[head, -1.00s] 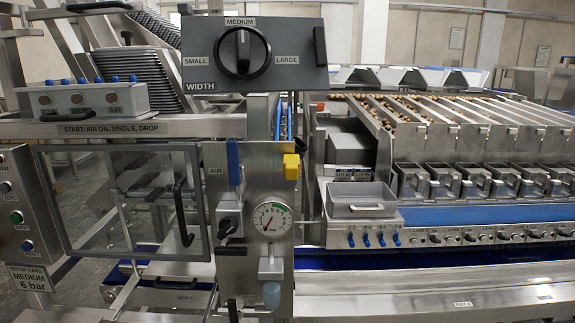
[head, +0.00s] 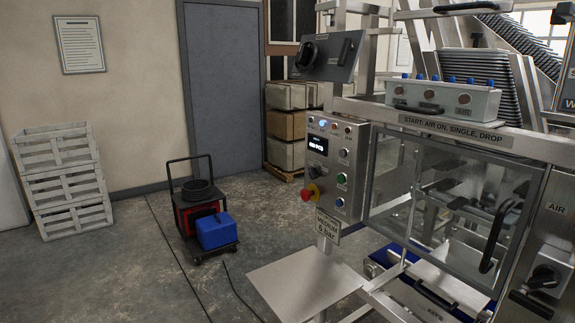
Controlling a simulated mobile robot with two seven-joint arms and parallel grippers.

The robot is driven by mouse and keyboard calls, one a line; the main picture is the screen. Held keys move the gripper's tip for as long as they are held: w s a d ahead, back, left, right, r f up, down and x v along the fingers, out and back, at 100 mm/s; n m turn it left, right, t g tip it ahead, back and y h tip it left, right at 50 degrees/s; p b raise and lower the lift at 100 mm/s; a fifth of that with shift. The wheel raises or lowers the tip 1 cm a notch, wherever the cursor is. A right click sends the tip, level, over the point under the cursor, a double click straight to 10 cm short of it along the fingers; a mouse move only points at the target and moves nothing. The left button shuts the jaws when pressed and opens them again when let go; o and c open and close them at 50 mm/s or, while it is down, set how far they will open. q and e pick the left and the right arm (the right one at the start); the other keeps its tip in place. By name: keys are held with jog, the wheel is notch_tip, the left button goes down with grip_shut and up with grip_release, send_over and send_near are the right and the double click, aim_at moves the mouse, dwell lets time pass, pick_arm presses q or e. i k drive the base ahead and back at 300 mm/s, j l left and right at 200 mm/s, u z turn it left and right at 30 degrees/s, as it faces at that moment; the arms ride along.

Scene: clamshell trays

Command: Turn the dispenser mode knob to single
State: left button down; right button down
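A dark grey box (head: 328,57) with a large black knob (head: 306,54) and a black handle stands high at the machine's left end in the head view. It is seen at an angle, and I cannot read its labels or the knob's setting. A plate (head: 455,131) below the grey button box reads "START: AIR ON, SINGLE, DROP". I cannot tell for certain which knob is the dispenser mode knob. Neither of my grippers is in view.
A control panel (head: 330,165) with a lit display, buttons and a red emergency stop (head: 309,193) faces left. A clear guard door (head: 440,190) is beside it. A trolley (head: 205,215) and stacked crates (head: 62,180) stand left. Open floor lies between trolley and machine.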

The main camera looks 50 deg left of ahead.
aim_at(314, 172)
jog(key=u, duration=1.2)
jog(key=z, duration=0.4)
jog(key=i+j+z, duration=0.1)
jog(key=j+z, duration=0.9)
jog(key=j, duration=0.7)
jog(key=j+z, duration=0.25)
jog(key=j, duration=0.7)
jog(key=k+j, duration=0.1)
jog(key=j, duration=1.15)
jog(key=k+j, duration=0.15)
jog(key=j, duration=0.45)
jog(key=z, duration=0.05)
